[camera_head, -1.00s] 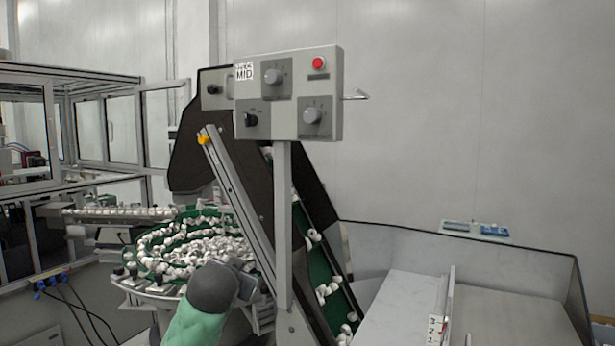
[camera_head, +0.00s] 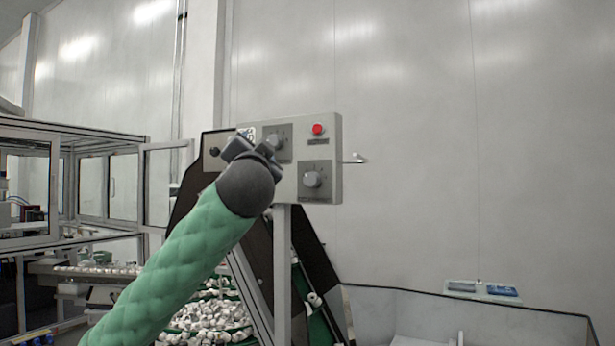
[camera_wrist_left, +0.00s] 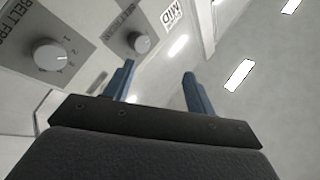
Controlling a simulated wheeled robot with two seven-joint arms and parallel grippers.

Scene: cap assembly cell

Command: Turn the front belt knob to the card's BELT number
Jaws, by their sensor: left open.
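A grey control panel (camera_head: 329,157) on a post carries an upper knob (camera_head: 278,141) and a lower right knob (camera_head: 312,179). The left wrist view shows a pale round knob (camera_wrist_left: 48,55) with a label starting "BELT FRO" and numbers around it, and a second knob (camera_wrist_left: 138,42). A white card reading MID (camera_wrist_left: 172,14) is beside the second knob; its small text is unreadable. My left gripper (camera_head: 240,144) is in front of the panel's left part, hiding its lower left. In the wrist view its blue fingers (camera_wrist_left: 159,70) are apart with nothing between them.
A red button (camera_head: 318,129) is at the panel's top right, and a hooked rod (camera_head: 355,160) sticks out to the right. An inclined conveyor (camera_head: 318,318) and a bowl of white caps (camera_head: 208,318) stand below. The space right of the panel is clear.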

